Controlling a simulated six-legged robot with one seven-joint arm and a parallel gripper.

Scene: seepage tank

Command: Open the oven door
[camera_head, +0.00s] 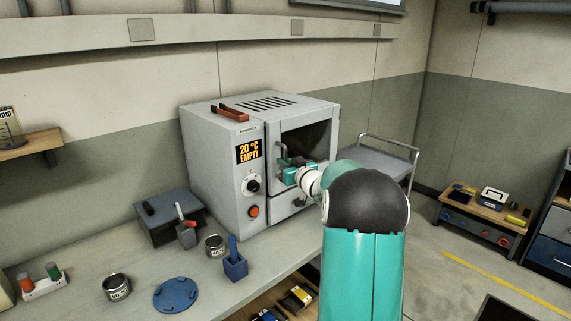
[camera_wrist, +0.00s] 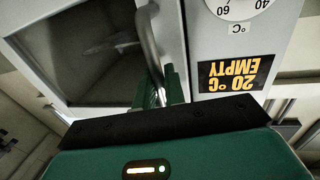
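The grey oven (camera_head: 222,165) stands on the bench against the wall, with a display reading 20 °C EMPTY. Its door (camera_head: 320,122) has a dark window and looks shut. The door's curved metal handle (camera_head: 281,152) is on its left side; it also shows in the wrist view (camera_wrist: 149,45), where the picture is upside down. My gripper (camera_head: 291,172) is at the handle, in front of the door. In the wrist view, its green fingers (camera_wrist: 161,88) lie close on both sides of the handle bar. My wrist and arm hide the door's lower right part.
On the bench are a blue disc (camera_head: 176,295), metal tins (camera_head: 117,287), a blue holder (camera_head: 235,266) and a dark box (camera_head: 168,216). A grey cart (camera_head: 372,160) with a rail stands right of the oven. Open floor (camera_head: 450,265) lies at the right.

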